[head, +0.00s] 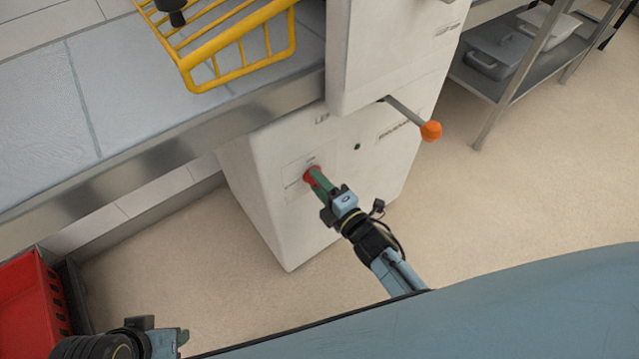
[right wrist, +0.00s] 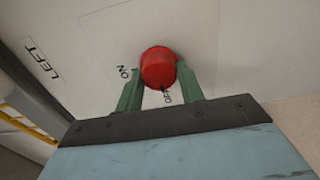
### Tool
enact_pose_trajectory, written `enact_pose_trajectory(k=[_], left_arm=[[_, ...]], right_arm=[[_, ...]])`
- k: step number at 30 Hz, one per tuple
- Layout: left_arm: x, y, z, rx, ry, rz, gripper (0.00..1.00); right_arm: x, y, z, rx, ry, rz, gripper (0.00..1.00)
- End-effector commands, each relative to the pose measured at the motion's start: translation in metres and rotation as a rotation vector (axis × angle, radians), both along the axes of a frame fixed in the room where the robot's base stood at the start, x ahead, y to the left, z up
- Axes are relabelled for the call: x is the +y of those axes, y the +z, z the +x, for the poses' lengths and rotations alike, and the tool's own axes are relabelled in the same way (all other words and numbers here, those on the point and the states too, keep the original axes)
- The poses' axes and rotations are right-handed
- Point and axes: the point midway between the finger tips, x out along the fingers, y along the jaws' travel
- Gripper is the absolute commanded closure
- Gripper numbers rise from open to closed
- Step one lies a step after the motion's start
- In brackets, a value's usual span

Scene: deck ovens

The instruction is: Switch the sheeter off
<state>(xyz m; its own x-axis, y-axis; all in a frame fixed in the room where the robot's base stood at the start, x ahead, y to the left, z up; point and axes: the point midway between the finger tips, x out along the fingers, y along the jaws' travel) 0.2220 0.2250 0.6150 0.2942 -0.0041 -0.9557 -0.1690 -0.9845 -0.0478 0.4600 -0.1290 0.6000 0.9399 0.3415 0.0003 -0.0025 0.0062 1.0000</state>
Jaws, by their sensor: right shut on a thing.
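The sheeter (head: 285,222) is a white machine with a red round knob (head: 310,175) on its front panel. My right gripper (head: 317,181) is shut on this knob, its green fingers on either side. In the right wrist view the red knob (right wrist: 158,67) sits between the fingertips. The printed word ON is left of the knob and OFF is below it, between the fingers. A small dark mark shows at the knob's lower edge by OFF; whether it is the knob's pointer I cannot tell. My left gripper (head: 182,338) is at the bottom left, away from the sheeter, its opening unclear.
A lever with an orange ball (head: 431,130) sticks out from the sheeter above and right of the knob. A yellow wire guard (head: 240,35) is over the grey table (head: 130,160). A red crate (head: 30,305) stands at lower left. A shelf with containers (head: 495,55) is at upper right.

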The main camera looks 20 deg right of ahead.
Motion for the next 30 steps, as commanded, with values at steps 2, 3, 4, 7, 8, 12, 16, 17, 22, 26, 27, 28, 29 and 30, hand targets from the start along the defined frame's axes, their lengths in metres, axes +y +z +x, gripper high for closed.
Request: enact_pose_trajectory(k=[2,3,4,7,8,12,16,17,22,26,27,28,29,30], left_arm=[[-0.0003,-0.0005,-0.0012,0.003,0.000,0.000,0.44],[-0.0003,-0.0007,-0.0015,0.004,0.000,0.000,0.44],[-0.0004,-0.0008,-0.0018,0.005,0.001,-0.001,0.44],[-0.0004,-0.0010,-0.0024,0.006,0.001,-0.001,0.44],[-0.0004,-0.0010,-0.0024,0.006,0.001,-0.001,0.44],[-0.0006,-0.0008,-0.0024,0.006,0.001,-0.001,0.44],[-0.0006,-0.0008,-0.0023,0.006,0.001,-0.001,0.44],[-0.0006,-0.0008,-0.0023,0.006,0.001,-0.001,0.44],[-0.0007,-0.0006,-0.0020,0.005,0.001,-0.001,0.44],[-0.0007,0.0001,-0.0009,0.002,0.000,-0.002,0.44],[-0.0007,0.0008,-0.0003,0.000,0.001,-0.002,0.44],[-0.0007,0.0016,0.0003,-0.002,0.001,-0.003,0.44],[-0.0007,0.0023,0.0012,-0.005,0.001,-0.002,0.44],[-0.0006,0.0022,0.0025,-0.007,0.001,-0.003,0.44]], right_arm=[[0.0002,0.0000,0.0000,-0.003,0.000,-0.008,0.85],[0.0002,0.0000,0.0000,-0.003,0.000,-0.008,0.85],[0.0002,0.0001,0.0000,-0.003,0.000,-0.009,0.85],[0.0001,0.0001,0.0001,-0.004,0.000,-0.010,0.85],[0.0002,0.0001,0.0000,-0.004,0.000,-0.010,0.85],[0.0001,0.0001,0.0001,-0.004,0.000,-0.010,0.85],[0.0001,0.0001,0.0001,-0.004,0.000,-0.010,0.49],[0.0001,0.0001,0.0001,-0.003,0.000,-0.009,0.45],[0.0000,0.0001,0.0001,-0.003,0.000,-0.008,0.41],[-0.0001,0.0001,-0.0004,-0.003,0.000,-0.008,0.41],[-0.0006,0.0001,-0.0016,-0.002,0.000,-0.009,0.41],[-0.0012,0.0001,-0.0031,-0.002,0.000,-0.009,0.41],[-0.0021,0.0001,-0.0052,-0.002,-0.001,-0.009,0.41],[-0.0036,0.0001,-0.0092,-0.001,-0.001,-0.008,0.41]])
